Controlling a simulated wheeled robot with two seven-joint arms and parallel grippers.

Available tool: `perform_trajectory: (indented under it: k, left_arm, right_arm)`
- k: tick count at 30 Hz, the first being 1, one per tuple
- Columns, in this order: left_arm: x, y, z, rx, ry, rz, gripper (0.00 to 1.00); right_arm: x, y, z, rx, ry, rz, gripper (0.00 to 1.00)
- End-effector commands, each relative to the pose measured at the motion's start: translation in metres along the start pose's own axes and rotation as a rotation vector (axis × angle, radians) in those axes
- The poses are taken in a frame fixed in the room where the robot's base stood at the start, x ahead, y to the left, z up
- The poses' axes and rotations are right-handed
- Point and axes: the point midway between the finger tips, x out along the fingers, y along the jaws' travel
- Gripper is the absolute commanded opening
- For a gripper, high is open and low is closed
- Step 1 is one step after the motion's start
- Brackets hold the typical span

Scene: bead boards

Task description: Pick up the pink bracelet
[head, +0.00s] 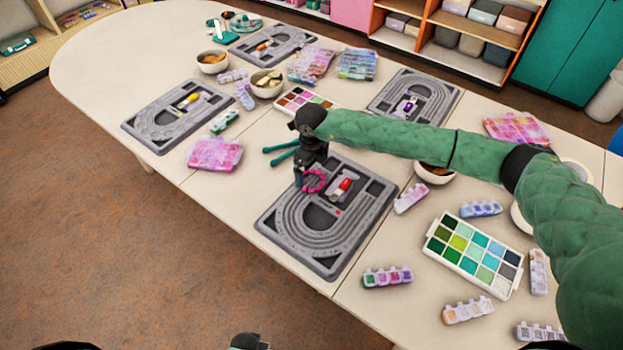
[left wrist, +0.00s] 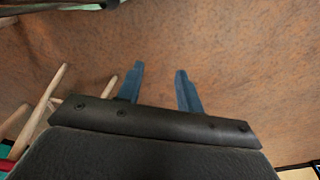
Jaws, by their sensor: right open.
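The pink bracelet (head: 320,186) is a small ring of pink beads at the upper left of the nearest grey bead board (head: 325,262). My right gripper (head: 300,183) points down right beside the bracelet's left side and hides a little of it. The jaws are open; I cannot tell whether a finger is inside the ring or touching it. My left gripper (left wrist: 158,72) shows two blue fingers apart with nothing between them, above the brown floor.
On the same board sits a small red-and-white item (head: 343,187). Green pliers (head: 280,150) lie just behind the board. A palette of coloured squares (head: 474,252) and several bead boxes stand to the right. A pink bead box (head: 214,154) lies to the left.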

Motion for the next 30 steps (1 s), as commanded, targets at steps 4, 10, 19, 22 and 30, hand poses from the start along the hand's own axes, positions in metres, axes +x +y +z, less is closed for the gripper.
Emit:
perform_trajectory:
  k: [4,10,19,22,30]
  left_arm:
    - [0.015,-0.006,0.009,0.005,0.008,-0.008,0.36]
    - [0.035,-0.013,0.023,0.012,0.021,-0.017,0.36]
    - [0.050,-0.018,0.035,0.018,0.034,-0.023,0.36]
    - [0.051,-0.018,0.035,0.018,0.035,-0.023,0.36]
    - [0.051,-0.018,0.035,0.017,0.035,-0.023,0.36]
  right_arm:
    - [0.009,0.000,0.002,0.000,0.001,0.002,1.00]
    - [0.026,-0.003,0.003,0.001,0.002,0.002,1.00]
    - [0.044,-0.003,0.003,0.000,0.000,0.001,1.00]
    - [0.044,-0.003,0.003,0.000,0.000,0.001,1.00]
    - [0.044,-0.003,0.003,0.000,0.000,0.001,0.71]
